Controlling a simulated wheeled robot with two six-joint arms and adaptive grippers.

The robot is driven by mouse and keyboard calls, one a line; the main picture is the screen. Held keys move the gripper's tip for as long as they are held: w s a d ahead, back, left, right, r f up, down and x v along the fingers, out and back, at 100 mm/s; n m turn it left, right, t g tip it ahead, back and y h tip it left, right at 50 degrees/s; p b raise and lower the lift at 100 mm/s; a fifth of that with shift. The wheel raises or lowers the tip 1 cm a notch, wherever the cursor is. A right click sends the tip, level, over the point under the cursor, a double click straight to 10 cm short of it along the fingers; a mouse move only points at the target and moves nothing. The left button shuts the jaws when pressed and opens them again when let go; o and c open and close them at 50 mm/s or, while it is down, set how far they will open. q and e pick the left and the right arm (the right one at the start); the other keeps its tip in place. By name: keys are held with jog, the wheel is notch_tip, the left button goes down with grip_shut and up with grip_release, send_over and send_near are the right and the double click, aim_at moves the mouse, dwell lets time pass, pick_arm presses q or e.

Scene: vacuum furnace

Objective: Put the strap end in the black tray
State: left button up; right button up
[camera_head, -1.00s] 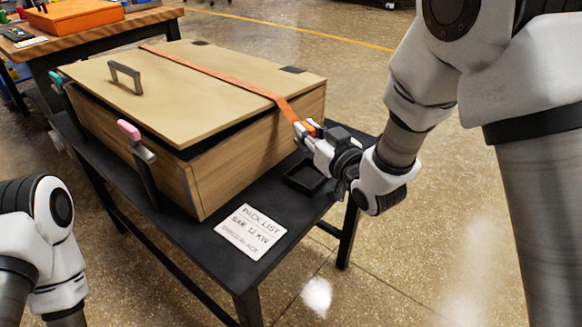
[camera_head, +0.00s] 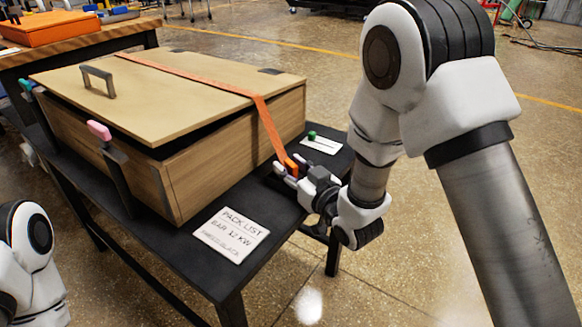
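The orange strap (camera_head: 200,77) runs across the lid of the wooden crate, bends over its right edge and hangs down to my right gripper. My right gripper (camera_head: 288,169) is shut on the orange strap end (camera_head: 291,165), low over the table to the right of the crate. My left gripper is out of view; only part of my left arm shows at the lower left.
The wooden crate (camera_head: 225,146) fills most of the black table (camera_head: 185,248). A pack list card (camera_head: 231,235) lies at the front. A white card with a green knob (camera_head: 312,135) lies behind my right gripper. An orange case (camera_head: 50,28) sits on another bench.

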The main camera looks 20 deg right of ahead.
aim_at(296, 169)
jog(key=shift+r, duration=0.15)
jog(key=shift+s+d+r, duration=0.1)
jog(key=shift+s, duration=0.1)
jog(key=p+v, duration=0.1)
jog(key=v, duration=0.4)
jog(key=shift+s+d+p, duration=0.15)
jog(key=shift+s+p, duration=0.2)
jog(key=p+v, duration=0.6)
jog(key=p, duration=0.4)
